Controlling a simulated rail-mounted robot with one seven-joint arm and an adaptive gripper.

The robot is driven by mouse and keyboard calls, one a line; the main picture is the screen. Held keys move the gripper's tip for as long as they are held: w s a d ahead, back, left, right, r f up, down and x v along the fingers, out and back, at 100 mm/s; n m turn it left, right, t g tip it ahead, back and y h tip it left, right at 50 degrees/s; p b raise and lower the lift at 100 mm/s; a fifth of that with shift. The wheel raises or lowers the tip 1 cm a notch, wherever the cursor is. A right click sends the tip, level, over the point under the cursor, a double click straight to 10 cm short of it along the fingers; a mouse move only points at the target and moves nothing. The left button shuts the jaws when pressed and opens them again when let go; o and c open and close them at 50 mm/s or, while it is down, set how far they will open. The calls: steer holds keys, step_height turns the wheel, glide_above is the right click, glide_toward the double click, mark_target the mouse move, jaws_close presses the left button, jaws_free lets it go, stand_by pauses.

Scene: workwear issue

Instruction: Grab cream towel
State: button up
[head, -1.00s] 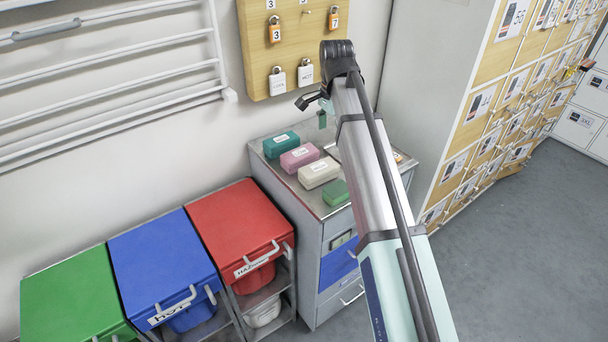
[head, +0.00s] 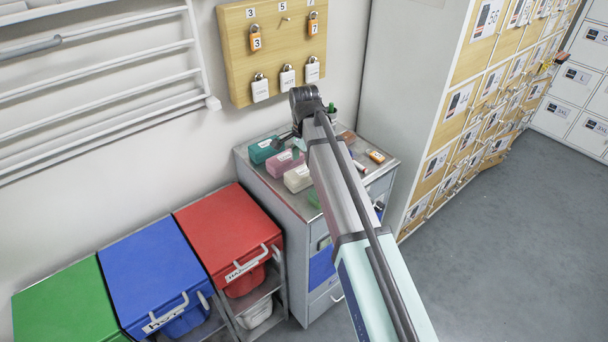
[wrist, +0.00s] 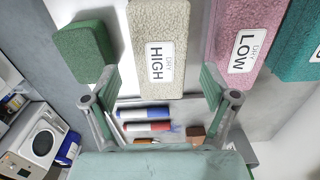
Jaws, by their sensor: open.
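The cream towel (head: 297,178) is a folded block on the grey cabinet top, between the pink towel (head: 279,163) and a green block (head: 314,197). In the wrist view the cream towel (wrist: 157,30) shows its label "HIGH DRY", with its near end just past the fingertips. My gripper (wrist: 160,76) is open and empty, its fingers spread to either side of the towel's near end. The left finger is close to the green block (wrist: 84,52), the right one close to the pink towel (wrist: 247,30). I cannot tell any contact.
A teal towel (head: 264,150) lies beyond the pink one. Blue and red markers (wrist: 145,114) and a small brown block (wrist: 195,134) lie on the cabinet top (head: 247,161). A padlock board (head: 275,45) hangs behind. Red, blue and green lidded bins stand left; lockers stand right.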

mark_target(304, 171)
steer(key=shift+f+p, duration=1.15)
steer(key=shift+f, duration=1.5)
steer(key=c, duration=1.3)
